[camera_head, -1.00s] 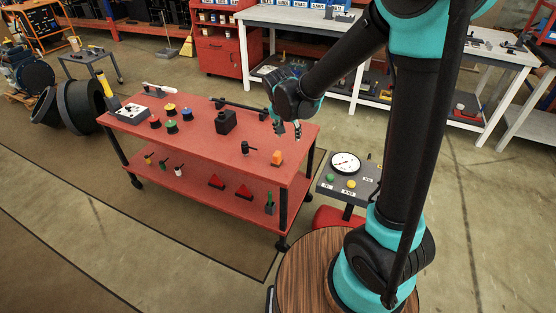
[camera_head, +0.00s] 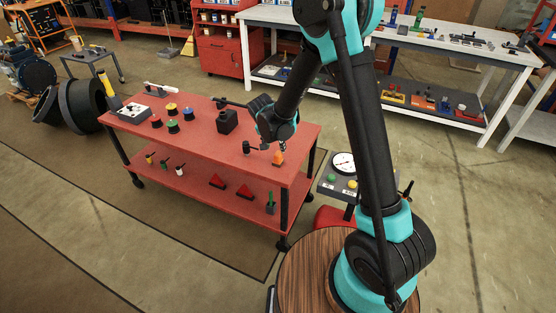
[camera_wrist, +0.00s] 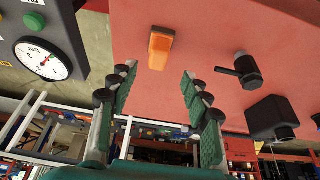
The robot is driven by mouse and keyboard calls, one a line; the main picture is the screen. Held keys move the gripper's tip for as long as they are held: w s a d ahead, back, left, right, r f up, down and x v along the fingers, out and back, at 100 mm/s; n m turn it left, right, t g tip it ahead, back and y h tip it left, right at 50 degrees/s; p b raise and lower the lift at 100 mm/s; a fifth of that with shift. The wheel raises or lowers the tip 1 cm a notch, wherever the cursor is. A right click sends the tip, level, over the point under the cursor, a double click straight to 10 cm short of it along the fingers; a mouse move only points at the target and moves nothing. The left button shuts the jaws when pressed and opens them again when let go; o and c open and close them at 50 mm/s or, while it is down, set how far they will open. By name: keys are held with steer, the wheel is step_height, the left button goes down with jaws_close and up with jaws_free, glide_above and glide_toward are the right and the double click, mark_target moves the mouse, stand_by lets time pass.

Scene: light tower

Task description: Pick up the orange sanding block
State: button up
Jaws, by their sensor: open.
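The orange sanding block (camera_head: 278,159) stands on the red cart's top (camera_head: 215,151) near its right end. In the wrist view the orange block (camera_wrist: 161,47) shows ahead of the fingertips, roughly midway between them and a little toward the left finger. My gripper (camera_head: 276,143) is just above and behind the block in the head view. In the wrist view my gripper (camera_wrist: 157,80) has its two green-padded fingers spread wide with nothing between them. The block is apart from both fingers.
A small black mallet-like tool (camera_wrist: 240,70) lies to the right of the block, with a black box (camera_wrist: 272,119) beyond it. A gauge stand (camera_head: 344,164) stands just off the cart's right end. Several coloured knobs (camera_head: 172,127) sit farther left on the cart.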

mark_target(278, 153)
steer(key=shift+x, duration=3.4)
steer(key=shift+d, duration=0.15)
jaws_close()
